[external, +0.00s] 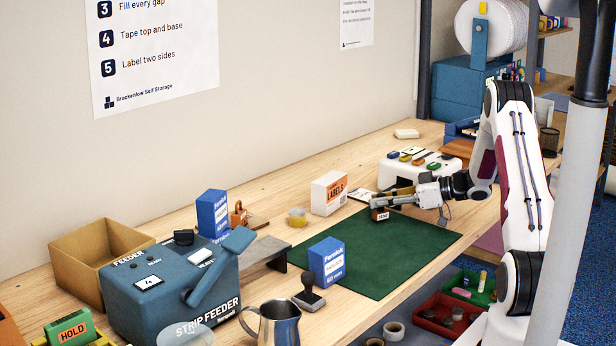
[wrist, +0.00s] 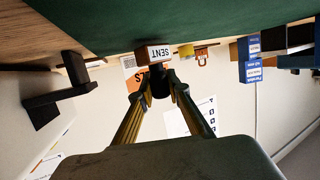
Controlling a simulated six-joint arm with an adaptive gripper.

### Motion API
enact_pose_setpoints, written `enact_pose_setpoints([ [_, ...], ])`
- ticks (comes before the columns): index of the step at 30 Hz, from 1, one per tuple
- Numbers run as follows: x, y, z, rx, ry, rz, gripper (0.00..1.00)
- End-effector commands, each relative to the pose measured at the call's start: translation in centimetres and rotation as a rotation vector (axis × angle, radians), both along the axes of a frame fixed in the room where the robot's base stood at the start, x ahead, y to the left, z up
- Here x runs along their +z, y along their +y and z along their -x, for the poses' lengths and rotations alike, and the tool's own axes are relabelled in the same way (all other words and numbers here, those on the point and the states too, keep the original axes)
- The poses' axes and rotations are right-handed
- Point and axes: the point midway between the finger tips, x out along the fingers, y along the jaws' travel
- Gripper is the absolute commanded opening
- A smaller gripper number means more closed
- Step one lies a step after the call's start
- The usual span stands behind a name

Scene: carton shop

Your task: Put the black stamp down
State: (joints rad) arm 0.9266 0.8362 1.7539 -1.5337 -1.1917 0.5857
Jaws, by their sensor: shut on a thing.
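My gripper (external: 384,202) is shut on the dark handle of a stamp with a wooden block marked SENT (external: 380,215). In the wrist view the block (wrist: 153,53) hangs from its black handle (wrist: 159,82), between my two fingertips (wrist: 160,88). The stamp is low over the far part of the green mat (external: 400,258). I cannot tell whether its base touches the mat. Another dark stamp with a round knob (external: 309,295) stands upright at the mat's near left corner, away from my gripper.
A blue box (external: 327,263) is at the mat's left edge. A metal jug (external: 275,326) stands at the front. The mat's middle and right are clear.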

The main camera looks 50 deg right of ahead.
Motion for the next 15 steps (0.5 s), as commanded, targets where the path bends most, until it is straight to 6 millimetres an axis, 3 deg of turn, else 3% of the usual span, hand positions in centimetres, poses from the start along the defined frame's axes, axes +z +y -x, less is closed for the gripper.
enact_pose_setpoints([
  [15, -0.69, -0.01, -0.01, -0.001, -0.001, -0.001, 0.0],
])
